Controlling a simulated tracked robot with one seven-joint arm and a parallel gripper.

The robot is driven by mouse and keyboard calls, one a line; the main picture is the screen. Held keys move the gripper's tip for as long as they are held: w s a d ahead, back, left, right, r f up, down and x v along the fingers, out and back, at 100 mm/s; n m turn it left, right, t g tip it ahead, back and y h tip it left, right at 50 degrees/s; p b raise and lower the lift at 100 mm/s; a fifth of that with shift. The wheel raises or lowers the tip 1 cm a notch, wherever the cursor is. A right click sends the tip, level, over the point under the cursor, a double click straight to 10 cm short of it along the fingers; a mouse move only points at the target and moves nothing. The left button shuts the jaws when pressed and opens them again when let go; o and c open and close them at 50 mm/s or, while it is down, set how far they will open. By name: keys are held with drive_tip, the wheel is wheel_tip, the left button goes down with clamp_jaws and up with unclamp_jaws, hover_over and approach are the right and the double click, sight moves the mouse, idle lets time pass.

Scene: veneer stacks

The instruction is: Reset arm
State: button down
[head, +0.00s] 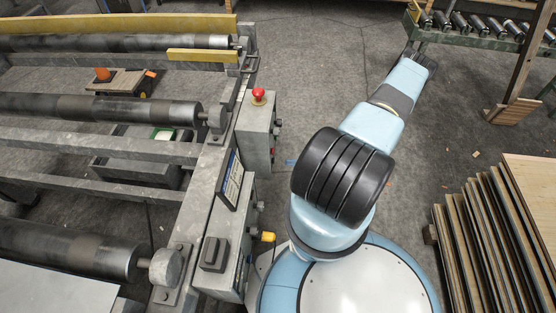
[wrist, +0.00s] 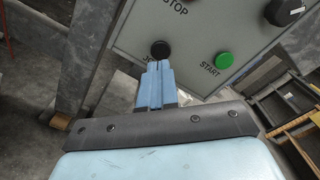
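In the wrist view my gripper (wrist: 158,66) has its two blue fingers together, with nothing seen between them. The fingertips point at a grey control panel (wrist: 205,35), just below a black button (wrist: 160,49) in the picture. They partly cover the button's label, of which a "J" shows. Whether the tips touch the panel cannot be told. A green button (wrist: 223,60) marked START is to the right. In the head view my arm (head: 385,110) reaches toward the upper right, and my gripper cannot be clearly made out there.
A control box (head: 256,135) with a red mushroom button (head: 258,96) stands on the roller machine's frame (head: 205,195), left of my arm. Veneer stacks (head: 525,185) stand at right. A roller conveyor (head: 480,38) is at the upper right. Bare floor (head: 310,65) lies between.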

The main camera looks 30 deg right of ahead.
drive_tip(key=shift+v, duration=1)
